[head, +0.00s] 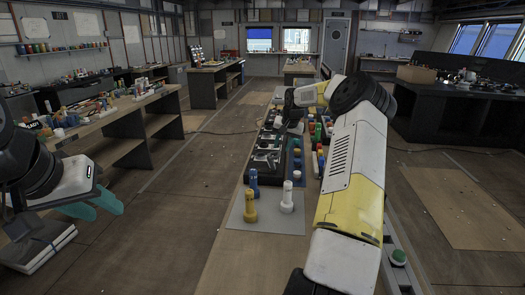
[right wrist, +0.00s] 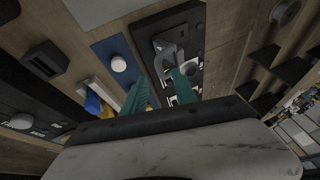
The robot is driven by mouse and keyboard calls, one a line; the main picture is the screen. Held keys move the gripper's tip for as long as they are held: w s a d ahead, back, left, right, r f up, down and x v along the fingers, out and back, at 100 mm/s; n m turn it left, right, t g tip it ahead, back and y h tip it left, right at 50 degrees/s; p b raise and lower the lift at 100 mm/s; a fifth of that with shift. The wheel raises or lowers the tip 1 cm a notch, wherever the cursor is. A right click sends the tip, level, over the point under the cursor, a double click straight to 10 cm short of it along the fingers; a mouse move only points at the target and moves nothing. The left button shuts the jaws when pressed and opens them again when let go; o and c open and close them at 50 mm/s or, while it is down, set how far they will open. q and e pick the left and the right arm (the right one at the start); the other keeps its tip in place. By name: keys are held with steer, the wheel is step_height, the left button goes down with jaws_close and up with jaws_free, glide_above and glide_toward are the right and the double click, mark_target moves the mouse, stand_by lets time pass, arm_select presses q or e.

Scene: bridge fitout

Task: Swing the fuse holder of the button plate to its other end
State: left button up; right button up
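In the right wrist view, a dark plate (right wrist: 196,20) carries a grey bracket-like part (right wrist: 165,47), which looks like the fuse holder. Beside it is a blue plate (right wrist: 103,47) with a round white button (right wrist: 118,63). I cannot tell for certain which is the button plate. My right gripper (right wrist: 160,88) is open and empty, its teal fingers apart; one fingertip is near the grey part, and contact cannot be judged. In the head view its fingers are hidden by my right arm. My left gripper (head: 101,206) is open and empty, away from the middle bench.
The middle bench holds a grey mat (head: 262,222) with a yellow peg (head: 251,208) and a white peg (head: 287,198). Dark devices (head: 266,150) and coloured buttons crowd beyond it. A green button (head: 398,257) lies right of my arm.

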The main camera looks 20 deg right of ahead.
mark_target(279, 153)
steer(key=shift+x, duration=1.8)
jaws_close()
